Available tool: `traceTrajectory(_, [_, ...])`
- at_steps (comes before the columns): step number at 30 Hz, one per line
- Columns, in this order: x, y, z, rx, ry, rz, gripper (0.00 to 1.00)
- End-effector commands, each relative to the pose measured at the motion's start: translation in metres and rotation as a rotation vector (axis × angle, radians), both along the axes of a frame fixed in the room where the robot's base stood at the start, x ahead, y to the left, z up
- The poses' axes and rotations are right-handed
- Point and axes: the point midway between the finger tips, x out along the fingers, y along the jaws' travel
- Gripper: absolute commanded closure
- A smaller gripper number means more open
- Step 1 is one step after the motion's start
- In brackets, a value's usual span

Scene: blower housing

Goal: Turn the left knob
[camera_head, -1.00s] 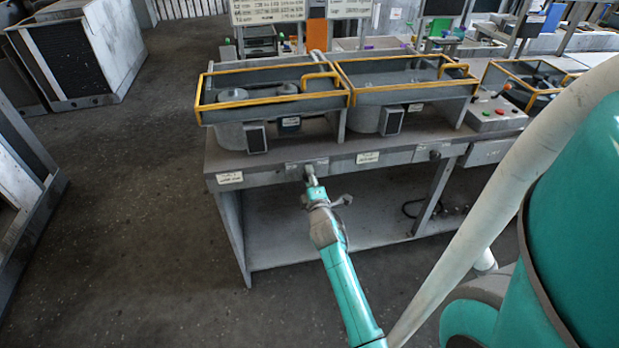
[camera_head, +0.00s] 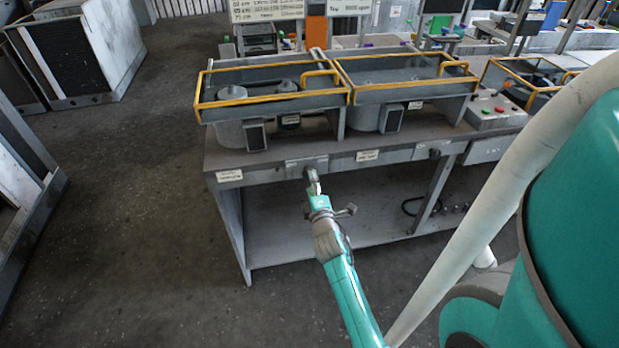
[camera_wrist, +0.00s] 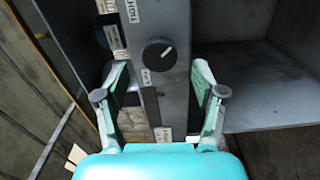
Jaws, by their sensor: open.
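The left knob (camera_head: 309,172) is on the front panel of the workbench, partly hidden by my gripper (camera_head: 314,187) in the head view. In the wrist view the knob (camera_wrist: 158,54) is round and dark, with a white pointer line slanting to the upper right. My gripper (camera_wrist: 161,75) is open and empty, with one finger on each side of the knob's line in the picture. The fingertips appear short of the knob, with no contact visible.
A second knob (camera_head: 434,154) sits further right on the same panel. The workbench (camera_head: 232,162) carries two yellow-railed housings (camera_head: 272,95) (camera_head: 405,85). Its lower shelf (camera_head: 290,235) is mostly bare. The floor (camera_head: 150,230) at the left is clear.

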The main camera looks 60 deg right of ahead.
Motion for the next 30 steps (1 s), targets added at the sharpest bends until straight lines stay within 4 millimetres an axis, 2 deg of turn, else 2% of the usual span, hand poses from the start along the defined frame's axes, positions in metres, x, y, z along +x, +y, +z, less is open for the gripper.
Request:
traceTrajectory(6, [-0.026,0.032,-0.001,0.0,0.003,0.002,0.31])
traceTrajectory(12, [-0.043,0.051,0.0,-0.001,0.002,0.001,0.31])
traceTrajectory(18, [-0.049,0.059,0.0,0.0,0.0,0.001,0.31])
traceTrajectory(30, [-0.05,0.059,0.0,0.0,0.0,0.001,0.31])
